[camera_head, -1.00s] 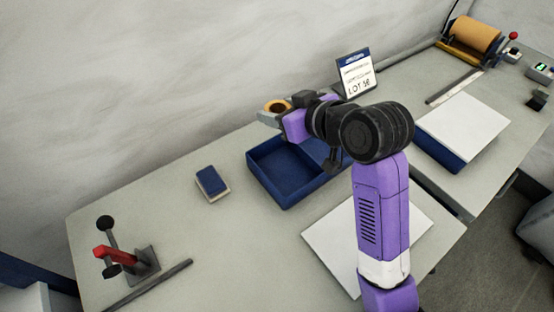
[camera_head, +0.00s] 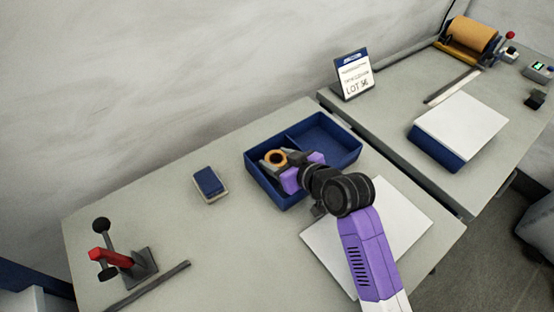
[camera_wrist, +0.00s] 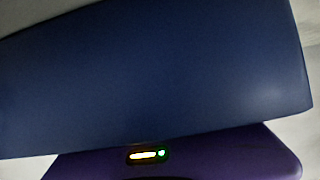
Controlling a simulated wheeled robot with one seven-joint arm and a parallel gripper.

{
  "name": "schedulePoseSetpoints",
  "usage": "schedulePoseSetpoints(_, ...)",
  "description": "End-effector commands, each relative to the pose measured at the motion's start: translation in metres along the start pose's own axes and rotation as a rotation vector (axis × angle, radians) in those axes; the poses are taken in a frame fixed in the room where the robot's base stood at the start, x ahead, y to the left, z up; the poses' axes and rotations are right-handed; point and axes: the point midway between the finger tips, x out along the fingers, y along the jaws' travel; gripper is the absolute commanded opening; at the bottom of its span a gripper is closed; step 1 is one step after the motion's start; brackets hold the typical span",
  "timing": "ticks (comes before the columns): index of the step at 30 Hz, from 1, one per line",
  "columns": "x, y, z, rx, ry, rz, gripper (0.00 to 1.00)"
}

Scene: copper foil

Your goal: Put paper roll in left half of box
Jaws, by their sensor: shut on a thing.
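The paper roll (camera_head: 275,158) is a small ring with an orange-tan rim and a dark core. My gripper (camera_head: 276,161) is shut on it, over the left half of the blue box (camera_head: 345,160). The box is open, with a divider between its left and right halves. The right half looks empty. Whether the roll touches the box floor cannot be told, as my gripper hides part of the left half. The wrist view is filled by a plain blue surface (camera_wrist: 150,75), and neither the roll nor the fingertips can be made out there.
A white sheet (camera_head: 390,225) lies in front of the box, partly under my arm. A blue pad (camera_head: 209,183) lies left of the box. A red-handled tool (camera_head: 115,257) and a dark bar (camera_head: 150,285) are at the front left. A lot sign (camera_head: 354,75) stands behind right.

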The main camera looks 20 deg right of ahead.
Motion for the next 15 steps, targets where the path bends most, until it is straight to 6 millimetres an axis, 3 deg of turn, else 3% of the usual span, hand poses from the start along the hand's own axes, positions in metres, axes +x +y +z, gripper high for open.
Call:
schedulePoseSetpoints(12, 0.0031, 0.0, 0.0055, -0.001, 0.001, 0.0, 0.12)
schedulePoseSetpoints(13, 0.0031, 0.0, 0.0055, -0.001, 0.001, 0.0, 0.53)
schedulePoseSetpoints(15, 0.0027, 0.0, 0.0048, -0.001, 0.001, 0.0, 0.67)
